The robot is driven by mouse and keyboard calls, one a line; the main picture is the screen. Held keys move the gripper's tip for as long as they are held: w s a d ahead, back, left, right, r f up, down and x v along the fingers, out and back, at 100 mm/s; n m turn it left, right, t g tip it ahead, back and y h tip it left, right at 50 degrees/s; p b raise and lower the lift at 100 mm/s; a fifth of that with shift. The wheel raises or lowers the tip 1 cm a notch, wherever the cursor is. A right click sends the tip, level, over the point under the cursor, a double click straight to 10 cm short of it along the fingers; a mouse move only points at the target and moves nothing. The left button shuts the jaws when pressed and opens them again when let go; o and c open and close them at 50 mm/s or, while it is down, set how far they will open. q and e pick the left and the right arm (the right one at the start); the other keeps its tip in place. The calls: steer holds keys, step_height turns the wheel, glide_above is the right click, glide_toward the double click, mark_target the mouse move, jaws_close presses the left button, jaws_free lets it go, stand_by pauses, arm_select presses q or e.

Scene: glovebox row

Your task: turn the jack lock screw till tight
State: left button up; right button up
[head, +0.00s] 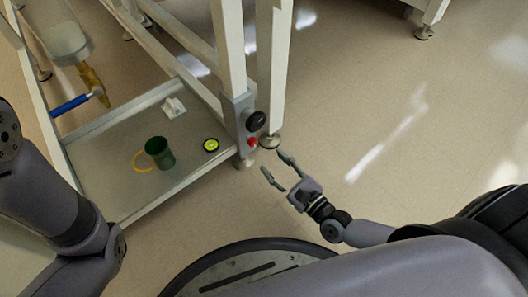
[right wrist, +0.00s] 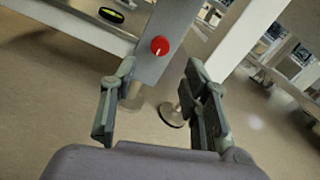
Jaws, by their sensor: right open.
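A red knob (head: 252,142) sits low on the grey bracket (head: 238,115) at the frame leg, below a larger black knob (head: 256,121). The frames do not say which one is the jack lock screw. In the right wrist view the red knob (right wrist: 160,46) shows a pale mark on its face, and the black knob is out of sight. My right gripper (head: 273,163) is open and empty, just below and right of the red knob, apart from it. In the right wrist view the knob lies beyond the gap between the fingers (right wrist: 160,75). My left gripper is not in view.
A shelf (head: 112,184) left of the bracket holds a green cup (head: 159,152), an orange ring (head: 139,167), a yellow-black disc (head: 211,145) and a white block (head: 174,107). Floor on the right is clear.

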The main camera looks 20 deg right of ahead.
steer(key=v, duration=0.4)
stand_by(0.8)
